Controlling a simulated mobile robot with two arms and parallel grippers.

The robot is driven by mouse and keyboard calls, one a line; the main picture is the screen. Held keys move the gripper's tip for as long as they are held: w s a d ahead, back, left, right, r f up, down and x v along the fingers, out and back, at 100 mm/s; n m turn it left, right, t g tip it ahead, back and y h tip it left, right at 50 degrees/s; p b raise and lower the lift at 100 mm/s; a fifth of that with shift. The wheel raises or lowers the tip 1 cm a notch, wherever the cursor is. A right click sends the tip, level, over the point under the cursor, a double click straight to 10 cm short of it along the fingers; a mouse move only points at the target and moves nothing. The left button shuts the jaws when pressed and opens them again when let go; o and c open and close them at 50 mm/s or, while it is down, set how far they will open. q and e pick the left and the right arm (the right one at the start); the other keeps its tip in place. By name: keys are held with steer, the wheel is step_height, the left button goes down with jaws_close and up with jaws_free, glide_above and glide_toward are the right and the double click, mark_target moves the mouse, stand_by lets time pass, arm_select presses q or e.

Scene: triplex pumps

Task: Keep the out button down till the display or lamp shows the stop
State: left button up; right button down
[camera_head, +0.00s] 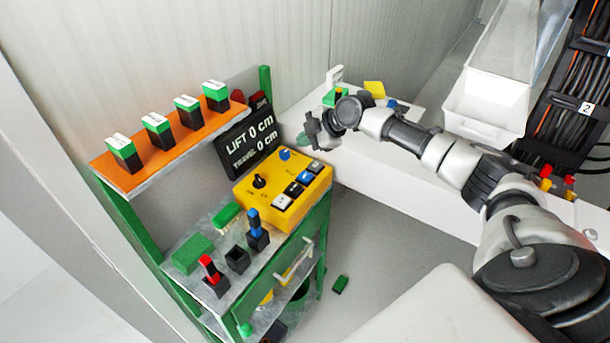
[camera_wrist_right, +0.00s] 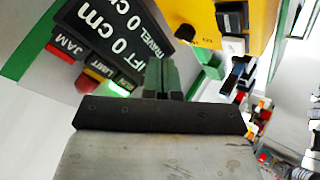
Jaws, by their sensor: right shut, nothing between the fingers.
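The yellow control box (camera_head: 305,195) stands on the green-framed cart and carries a row of push buttons (camera_head: 298,187), a black switch and a blue knob. I cannot read which button is the out button. The black display (camera_head: 247,142) reads LIFT 0 cm and TRAVEL 0 cm; it also shows in the right wrist view (camera_wrist_right: 115,25). There, a lamp (camera_wrist_right: 119,89) glows green beside lamps labelled JAM and LIMIT. My right gripper (camera_head: 314,130) is shut and empty, above and behind the box, touching no button. Its closed fingers (camera_wrist_right: 163,78) show in the wrist view. My left gripper is out of view.
An orange shelf (camera_head: 160,150) holds several green-topped black blocks at the left. The cart's lower top (camera_head: 205,258) holds red and blue handled pieces and green blocks. A white bench (camera_head: 400,170) lies under my right arm, with a white bin (camera_head: 485,105) beyond.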

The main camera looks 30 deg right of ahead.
steer(key=shift+f, duration=0.1)
steer(key=b, duration=0.5)
glide_above(305, 177)
step_height(305, 177, down, 8)
steer(key=shift+r, duration=0.15)
steer(key=shift+f+b, duration=0.5)
steer(key=shift+f, duration=0.1)
stand_by(1.3)
steer(key=shift+f+b, duration=0.3)
steer(key=shift+b, duration=0.15)
